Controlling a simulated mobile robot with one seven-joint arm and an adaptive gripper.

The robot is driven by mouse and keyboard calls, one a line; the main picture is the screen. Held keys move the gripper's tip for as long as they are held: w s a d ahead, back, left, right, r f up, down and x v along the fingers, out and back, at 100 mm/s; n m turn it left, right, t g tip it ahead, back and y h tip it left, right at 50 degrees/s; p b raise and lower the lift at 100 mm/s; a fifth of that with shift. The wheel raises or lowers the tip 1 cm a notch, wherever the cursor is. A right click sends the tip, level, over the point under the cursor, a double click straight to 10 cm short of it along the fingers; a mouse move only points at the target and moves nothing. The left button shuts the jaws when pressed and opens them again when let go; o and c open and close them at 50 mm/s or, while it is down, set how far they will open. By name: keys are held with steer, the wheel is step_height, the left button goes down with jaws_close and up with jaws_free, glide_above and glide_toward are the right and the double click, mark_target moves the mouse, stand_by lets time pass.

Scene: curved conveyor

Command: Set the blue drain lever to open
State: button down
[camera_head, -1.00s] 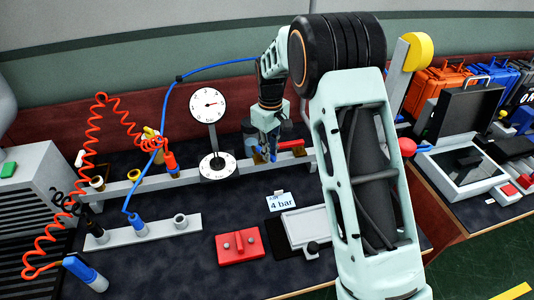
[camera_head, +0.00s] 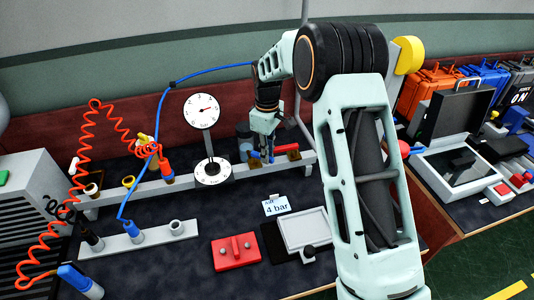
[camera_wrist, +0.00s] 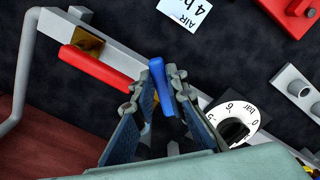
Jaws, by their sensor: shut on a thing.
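The blue drain lever (camera_wrist: 159,82) shows in the wrist view between the two fingers of my gripper (camera_wrist: 156,92), which are shut on it. The lever stands lengthwise between the fingers, and its mount is hidden. In the head view my gripper (camera_head: 263,150) points down at the grey rail behind the bench, right of the gauge. The lever is mostly hidden there.
A round gauge (camera_head: 203,110) and a white dial (camera_head: 212,172) stand left of my gripper; the dial (camera_wrist: 236,126) is close to the fingers in the wrist view. A "4 bar" sign (camera_head: 276,206) and red block (camera_head: 236,251) lie in front. A red coiled hose (camera_head: 82,150) is at left.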

steer(key=c, duration=1.9)
jaws_free()
steer(key=shift+c, duration=0.2)
steer(key=shift+r, duration=4.15)
